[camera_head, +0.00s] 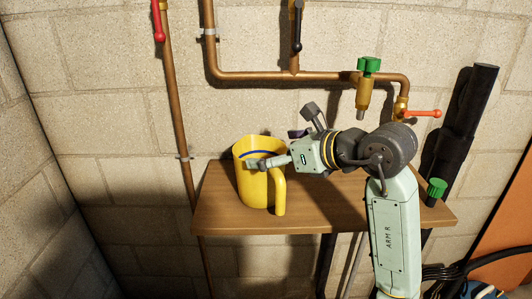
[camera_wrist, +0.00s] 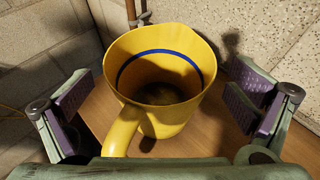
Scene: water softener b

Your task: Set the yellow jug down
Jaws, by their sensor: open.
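The yellow jug (camera_head: 252,187) stands upright on the left part of the wooden shelf (camera_head: 330,213). Its handle points toward the front right in the head view. In the wrist view the jug (camera_wrist: 170,118) shows from above, with a blue line around its inside and a dark bottom. My gripper (camera_wrist: 160,98) is open, with a purple-padded finger on each side of the jug and a visible gap to both. In the head view my gripper (camera_head: 258,163) is at the jug's upper part, partly in front of it.
Copper pipes (camera_head: 290,76) run along the block wall behind the shelf. A green-handled brass tap (camera_head: 364,88) hangs over the shelf's right part. A red-handled valve (camera_head: 420,113) is beside it. A black pipe (camera_head: 462,130) stands at the right. The shelf's front middle is clear.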

